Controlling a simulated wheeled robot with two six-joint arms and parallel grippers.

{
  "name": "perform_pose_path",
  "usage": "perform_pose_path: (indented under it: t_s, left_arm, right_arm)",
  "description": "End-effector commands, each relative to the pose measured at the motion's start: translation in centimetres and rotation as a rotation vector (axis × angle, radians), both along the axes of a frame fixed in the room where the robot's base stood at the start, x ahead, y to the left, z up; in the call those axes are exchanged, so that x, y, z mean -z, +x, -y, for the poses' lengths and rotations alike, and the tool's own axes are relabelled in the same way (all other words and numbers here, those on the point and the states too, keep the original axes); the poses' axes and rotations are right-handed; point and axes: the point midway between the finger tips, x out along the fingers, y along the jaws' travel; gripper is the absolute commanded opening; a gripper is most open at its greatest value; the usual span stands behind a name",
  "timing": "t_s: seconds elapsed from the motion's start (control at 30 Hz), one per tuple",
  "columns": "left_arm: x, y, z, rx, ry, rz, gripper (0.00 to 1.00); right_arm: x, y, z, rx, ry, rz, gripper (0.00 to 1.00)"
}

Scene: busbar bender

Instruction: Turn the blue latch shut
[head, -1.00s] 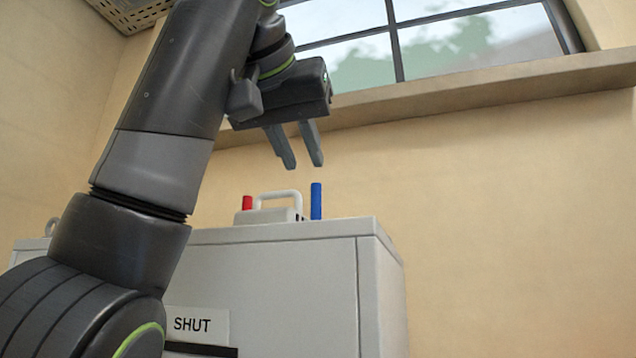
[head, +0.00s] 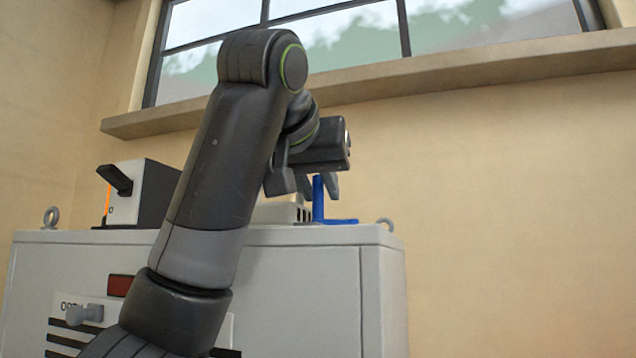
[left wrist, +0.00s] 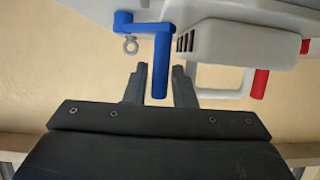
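The blue latch (head: 340,221) is on top of the grey cabinet (head: 300,262). It has an upright blue handle and a flat arm at its foot that points right in the head view. My left gripper (head: 318,184) is at the upper part of the handle. In the left wrist view the latch handle (left wrist: 161,62) reaches between the two fingertips of my left gripper (left wrist: 160,75). The fingers stand apart on either side of it, with a narrow gap visible on the left. Contact on the right is unclear. My right gripper is not in view.
A pale housing (left wrist: 215,50) with a white bar handle (left wrist: 236,86) and a red handle (left wrist: 260,82) stands beside the latch. A black and white box (head: 145,192) with a lever is at the left. Eye bolts (head: 50,216) stand on the cabinet. A window ledge (head: 450,80) runs above.

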Motion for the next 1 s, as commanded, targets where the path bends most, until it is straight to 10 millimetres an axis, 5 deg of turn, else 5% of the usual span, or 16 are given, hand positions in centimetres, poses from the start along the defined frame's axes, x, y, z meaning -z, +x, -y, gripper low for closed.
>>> perform_pose_path:
  t_s: [0.2, 1.0]
  left_arm:
    - [0.0, 0.0, 0.0, 0.000, 0.000, 0.000, 0.00]
    - [0.0, 1.2, -0.1, 0.261, 0.000, 0.000, 0.00]
  right_arm:
    - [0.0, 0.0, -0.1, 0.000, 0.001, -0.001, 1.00]
    - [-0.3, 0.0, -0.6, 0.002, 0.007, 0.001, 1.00]
